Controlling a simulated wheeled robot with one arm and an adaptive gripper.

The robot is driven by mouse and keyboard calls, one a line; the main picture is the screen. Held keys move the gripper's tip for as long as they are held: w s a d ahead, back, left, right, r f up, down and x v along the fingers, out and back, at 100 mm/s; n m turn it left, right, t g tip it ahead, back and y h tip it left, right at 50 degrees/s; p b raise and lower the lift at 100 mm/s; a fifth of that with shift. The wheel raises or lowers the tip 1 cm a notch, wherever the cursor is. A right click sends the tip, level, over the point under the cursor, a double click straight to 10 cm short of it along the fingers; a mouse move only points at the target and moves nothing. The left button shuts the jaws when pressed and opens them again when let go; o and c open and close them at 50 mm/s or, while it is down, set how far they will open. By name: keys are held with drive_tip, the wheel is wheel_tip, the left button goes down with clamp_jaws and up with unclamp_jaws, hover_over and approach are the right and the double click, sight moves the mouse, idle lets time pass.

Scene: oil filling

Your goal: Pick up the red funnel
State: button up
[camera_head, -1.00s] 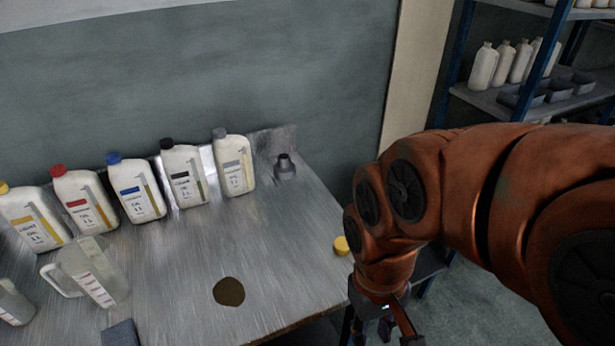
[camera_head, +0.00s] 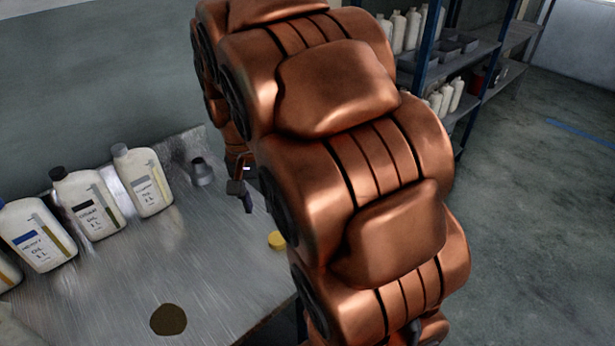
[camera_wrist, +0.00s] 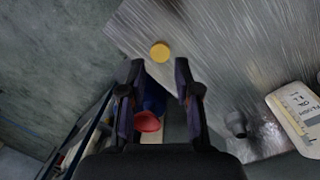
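In the wrist view, a red rounded thing (camera_wrist: 147,121), likely the red funnel, shows low between my fingers, beside the left finger. It appears beyond the table's edge, next to a dark blue thing (camera_wrist: 155,93); part of it is hidden by my gripper. My gripper (camera_wrist: 158,68) is open, with its two fingers well apart and nothing held between them. In the head view, my gripper (camera_head: 240,190) shows small near the table's right side, partly hidden by my arm. I cannot make out the funnel in the head view.
A metal table (camera_head: 220,270) holds several oil bottles (camera_head: 143,182), a grey funnel-like piece (camera_head: 202,172), a yellow cap (camera_head: 277,239) and a dark round spot (camera_head: 168,319). Shelves (camera_head: 490,50) with white bottles stand at the back right. Open floor (camera_head: 550,220) lies to the right.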

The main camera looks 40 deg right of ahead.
drive_tip(key=w+d+f+m+b, duration=0.1)
drive_tip(key=w+d+f+m, duration=0.4)
drive_tip(key=w+d, duration=0.45)
drive_tip(key=w+d+f+m, duration=0.4)
drive_tip(key=w+d, duration=0.2)
drive_tip(key=d, duration=0.7)
drive_tip(key=w+d+f+m, duration=0.1)
drive_tip(key=d+f, duration=0.1)
drive_tip(key=d, duration=0.1)
drive_tip(key=w+d+f+m+t, duration=0.1)
drive_tip(key=d+f+m, duration=0.1)
drive_tip(key=d+f, duration=0.1)
drive_tip(key=w+d+f+m, duration=0.1)
drive_tip(key=d+f, duration=0.1)
drive_tip(key=d, duration=0.3)
drive_tip(key=shift+f+m+t+b, duration=0.3)
drive_tip(key=shift+f+b, duration=0.05)
drive_tip(key=f, duration=0.1)
drive_tip(key=d+f, duration=0.1)
drive_tip(key=f, duration=0.1)
drive_tip(key=shift+p, duration=0.4)
drive_tip(key=shift+s+a+f+p, duration=0.1)
drive_tip(key=shift+f+p, duration=0.45)
drive_tip(key=shift+f, duration=0.8)
drive_tip(key=shift+s+a+f+p, duration=0.1)
drive_tip(key=shift+f+p, duration=0.4)
drive_tip(key=shift+f, duration=0.85)
clamp_jaws()
